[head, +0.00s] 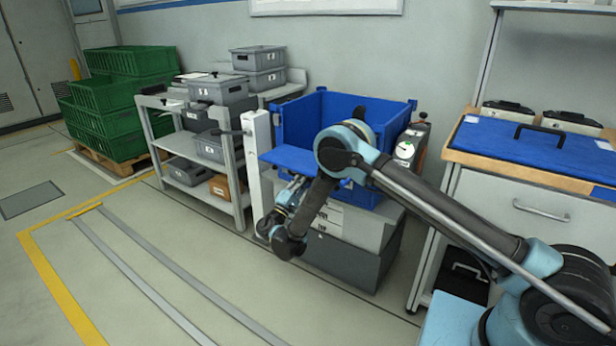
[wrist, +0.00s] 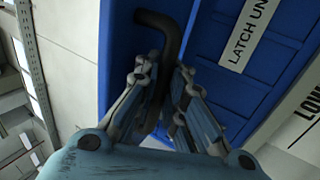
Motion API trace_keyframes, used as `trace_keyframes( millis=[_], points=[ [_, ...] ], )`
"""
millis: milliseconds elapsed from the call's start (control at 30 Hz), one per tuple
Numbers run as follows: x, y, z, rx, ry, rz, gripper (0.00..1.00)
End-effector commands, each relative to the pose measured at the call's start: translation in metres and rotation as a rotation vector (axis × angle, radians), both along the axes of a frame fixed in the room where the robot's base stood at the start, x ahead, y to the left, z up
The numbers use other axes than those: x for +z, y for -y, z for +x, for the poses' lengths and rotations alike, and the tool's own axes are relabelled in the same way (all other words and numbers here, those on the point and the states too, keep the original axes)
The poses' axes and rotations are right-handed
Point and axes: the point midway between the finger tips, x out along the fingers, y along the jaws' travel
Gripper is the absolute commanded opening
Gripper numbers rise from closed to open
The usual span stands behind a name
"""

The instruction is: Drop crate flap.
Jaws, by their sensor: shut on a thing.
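The blue crate (head: 335,106) stands on grey boxes in the middle of the head view. Its blue front flap (head: 292,158) is tipped outward, with its upper face showing beside my arm. My gripper (head: 291,188) is beneath the flap's left part. In the wrist view, my gripper (wrist: 162,74) is shut on a bent black handle (wrist: 168,32), with one finger on each side of it. Blue panels fill that view behind the handle, and a white label (wrist: 248,33) reads "LATCH UN", cut off. My arm hides part of the crate's front.
A white post (head: 254,150) stands just left of the crate. A grey shelf cart (head: 240,187) with boxes is farther left. A workbench (head: 540,171) with a blue top is at right. Open floor lies in front, left of my arm.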

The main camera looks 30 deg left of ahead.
Motion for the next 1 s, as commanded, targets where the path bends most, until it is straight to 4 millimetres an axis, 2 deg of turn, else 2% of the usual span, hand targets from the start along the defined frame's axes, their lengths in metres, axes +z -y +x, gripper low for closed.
trace_keyframes(
  millis=[33,400,433,467,500,800,1000],
  points=[
    [0.0,-0.003,-0.005,0.008,0.005,-0.001,0.0],
    [0.0,-0.005,-0.008,0.013,0.008,-0.001,0.0],
    [0.0,-0.005,-0.009,0.013,0.008,-0.001,0.12],
    [0.0,-0.005,-0.009,0.014,0.008,-0.002,0.18],
    [0.0,-0.005,-0.009,0.014,0.008,-0.002,0.2],
    [-0.001,-0.005,-0.008,0.011,0.007,-0.001,0.2],
    [-0.01,-0.006,-0.026,0.013,0.007,0.0,0.2]
  ],
)
